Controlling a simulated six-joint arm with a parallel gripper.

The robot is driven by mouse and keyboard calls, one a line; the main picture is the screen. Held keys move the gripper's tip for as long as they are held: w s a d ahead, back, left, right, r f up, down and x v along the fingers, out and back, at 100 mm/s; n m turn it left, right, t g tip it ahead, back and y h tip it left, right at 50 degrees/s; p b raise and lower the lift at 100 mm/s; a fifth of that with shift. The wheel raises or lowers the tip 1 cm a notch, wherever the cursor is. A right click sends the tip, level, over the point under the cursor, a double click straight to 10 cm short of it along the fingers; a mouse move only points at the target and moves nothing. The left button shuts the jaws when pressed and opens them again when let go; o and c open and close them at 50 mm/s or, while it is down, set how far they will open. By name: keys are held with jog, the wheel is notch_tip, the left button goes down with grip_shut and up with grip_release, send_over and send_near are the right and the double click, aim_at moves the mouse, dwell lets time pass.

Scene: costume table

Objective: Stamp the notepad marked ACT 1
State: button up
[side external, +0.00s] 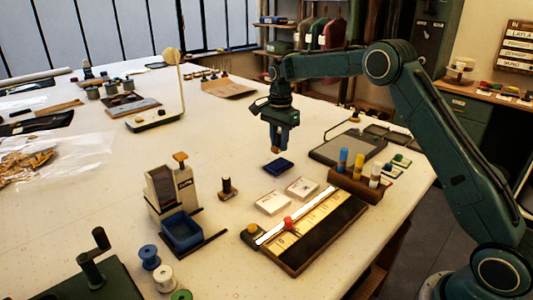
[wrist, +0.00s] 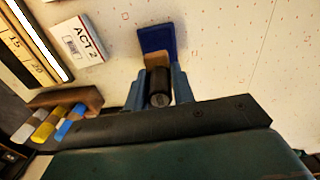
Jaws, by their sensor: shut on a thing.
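My gripper (side external: 281,140) points down and is shut on a stamp with a dark round handle (wrist: 160,88) and a tan wooden block (wrist: 158,60). The stamp is just above and beside a blue ink pad (side external: 278,167), with a small gap seen in the side view. The ink pad also shows in the wrist view (wrist: 157,38), partly covered by the block. A white notepad marked ACT 2 (wrist: 80,40) lies left of the pad there. In the side view two white notepads (side external: 273,203) (side external: 301,188) lie side by side; their marks are unreadable there.
A paper trimmer with a ruler (side external: 310,222) lies in front of the notepads. A wooden holder (side external: 357,187) with coloured cylinders stands at their right. A small black-handled item (side external: 227,188) and a dispenser with a blue tray (side external: 182,232) stand left.

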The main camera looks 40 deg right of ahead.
jog(key=shift+f, duration=1.8)
jog(key=shift+f, duration=0.6)
dwell(0.8)
jog(key=shift+r, duration=0.15)
jog(key=shift+r, duration=3.4)
jog(key=s+a, duration=1.2)
jog(key=a, duration=0.1)
jog(key=shift+s+a, duration=0.3)
jog(key=shift+a, duration=0.1)
